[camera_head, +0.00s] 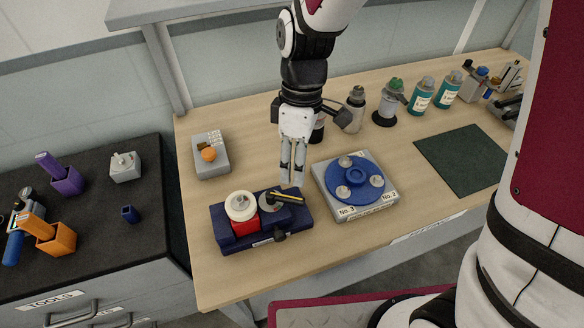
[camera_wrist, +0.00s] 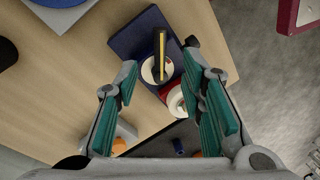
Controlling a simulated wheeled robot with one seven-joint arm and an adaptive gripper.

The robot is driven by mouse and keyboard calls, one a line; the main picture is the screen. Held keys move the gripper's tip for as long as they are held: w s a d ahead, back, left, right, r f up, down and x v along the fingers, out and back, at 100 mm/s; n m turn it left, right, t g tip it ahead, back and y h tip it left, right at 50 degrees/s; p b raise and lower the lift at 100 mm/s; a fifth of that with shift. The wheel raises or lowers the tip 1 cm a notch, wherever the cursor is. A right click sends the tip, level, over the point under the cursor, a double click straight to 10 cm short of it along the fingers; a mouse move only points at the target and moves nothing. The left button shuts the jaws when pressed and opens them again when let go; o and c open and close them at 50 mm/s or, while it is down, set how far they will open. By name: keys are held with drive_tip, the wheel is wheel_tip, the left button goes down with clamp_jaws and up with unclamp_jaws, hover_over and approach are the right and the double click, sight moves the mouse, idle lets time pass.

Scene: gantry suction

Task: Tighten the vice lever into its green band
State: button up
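The vice is a dark blue block (camera_head: 222,235) with a red part and a white round piece (camera_head: 240,206) on its left. Its lever (camera_head: 286,197), black with a yellow stripe, points right from a round hub on the vice's right half. In the wrist view the lever (camera_wrist: 161,58) lies over a pale disc (camera_wrist: 150,72) with a little red. I cannot make out the green band. My gripper (camera_head: 292,182) points down just behind the lever. In the wrist view my gripper (camera_wrist: 161,72) is open and empty, with the lever seen between its fingers, apparently not touching.
A grey fixture (camera_head: 360,212) with a blue turntable (camera_head: 354,178) stands close right of the vice. A grey box with an orange button (camera_head: 208,155) is behind left. Bottles (camera_head: 421,94) stand at the back right. A dark green mat (camera_head: 462,160) lies clear at right.

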sight(294, 197)
drive_tip(key=f, duration=0.2)
drive_tip(key=s+f, duration=0.1)
drive_tip(key=f, duration=0.5)
drive_tip(key=shift+s+a+f, duration=0.15)
drive_tip(key=shift+s+a, duration=0.1)
drive_tip(key=shift+s, duration=0.05)
clamp_jaws()
